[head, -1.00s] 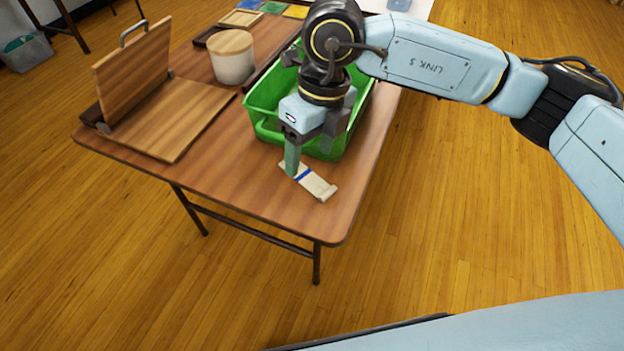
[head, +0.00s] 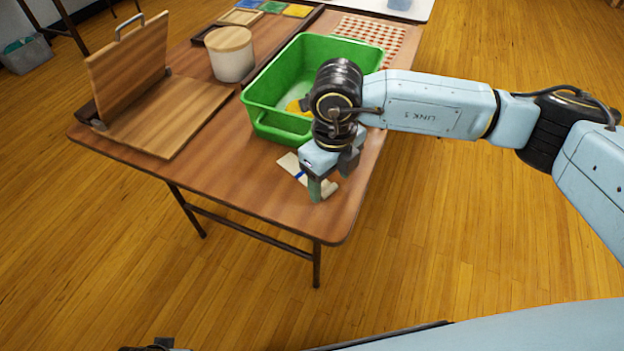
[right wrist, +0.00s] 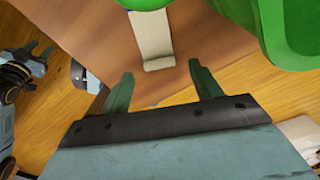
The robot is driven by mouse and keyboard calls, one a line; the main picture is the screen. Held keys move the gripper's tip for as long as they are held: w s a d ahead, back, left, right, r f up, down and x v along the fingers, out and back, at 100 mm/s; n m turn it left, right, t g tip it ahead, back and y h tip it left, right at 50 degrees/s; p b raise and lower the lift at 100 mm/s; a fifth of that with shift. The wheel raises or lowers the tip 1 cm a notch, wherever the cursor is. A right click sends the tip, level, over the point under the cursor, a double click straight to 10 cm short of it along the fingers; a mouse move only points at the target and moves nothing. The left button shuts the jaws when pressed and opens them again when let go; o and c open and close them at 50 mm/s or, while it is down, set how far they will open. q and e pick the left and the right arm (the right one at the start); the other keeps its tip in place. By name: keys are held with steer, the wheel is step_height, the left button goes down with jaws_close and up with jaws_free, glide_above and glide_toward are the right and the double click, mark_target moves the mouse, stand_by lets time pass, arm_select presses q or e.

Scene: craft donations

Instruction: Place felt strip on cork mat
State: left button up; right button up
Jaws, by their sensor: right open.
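A cream strip with a blue band, which looks like the felt strip (head: 290,162), lies on the table in front of the green bin. It also shows in the right wrist view (right wrist: 152,38), its near end thickened like a fold or roll. My right gripper (head: 328,182) is over the strip's near end in the head view and hides part of it. In the right wrist view its fingers (right wrist: 160,72) are apart and empty, with the strip ahead of them. My left gripper (right wrist: 36,52) shows at that view's left edge, fingers apart, away from the table. I cannot clearly identify the cork mat; a tan square (head: 241,17) lies at the back.
The green bin (head: 262,122) stands behind the strip with something yellow inside. A lidded canister (head: 231,64) and a hinged wooden board (head: 185,115) stand to the left. A red-checked cloth (head: 372,32) lies behind the bin. The table's front left is clear.

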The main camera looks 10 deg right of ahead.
steer(key=shift+f, duration=0.95)
steer(key=shift+c, duration=0.2)
steer(key=c, duration=1.1)
steer(key=shift+r, duration=0.1)
